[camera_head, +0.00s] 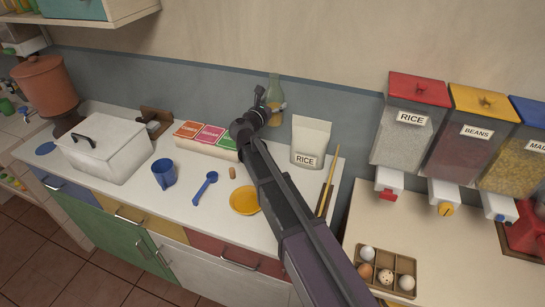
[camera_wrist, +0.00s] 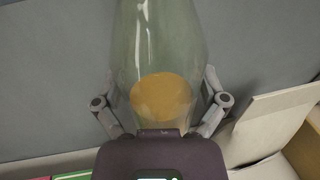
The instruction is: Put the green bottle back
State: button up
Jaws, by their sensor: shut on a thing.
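The green bottle (camera_head: 275,90) is a clear greenish glass bottle with amber contents in its lower part. The bottle looks roughly upright in the head view.
A white rice bag (camera_head: 310,140) stands just right of the gripper. Colored boxes (camera_head: 207,136) are at left. A yellow plate (camera_head: 244,200), cork (camera_head: 232,172), blue scoop (camera_head: 206,186) and blue mug (camera_head: 163,173) lie in front. Dispensers (camera_head: 411,120) and an egg tray (camera_head: 387,272) are right.

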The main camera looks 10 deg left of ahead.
aim_at(274, 115)
jog(key=shift+w+d, duration=0.1)
jog(key=shift+d, duration=0.05)
jog(key=shift+s+f, duration=0.15)
jog(key=shift+s, duration=0.1)
jog(key=s+b, duration=0.1)
jog(key=s, duration=0.1)
jog(key=s+f+m+h, duration=0.1)
jog(key=s, duration=0.1)
jog(key=s+a+f+h+b, duration=0.1)
jog(key=s, duration=0.1)
jog(key=shift+f+g+b, duration=0.15)
jog(key=shift+g+b, duration=0.15)
jog(key=shift+g, duration=0.1)
jog(key=shift+f, duration=0.1)
notch_tip(274, 115, down, 6)
jog(key=b, duration=0.6)
jog(key=shift+f, duration=0.1)
jog(key=shift+f+b, duration=1.8)
jog(key=shift+b, duration=0.2)
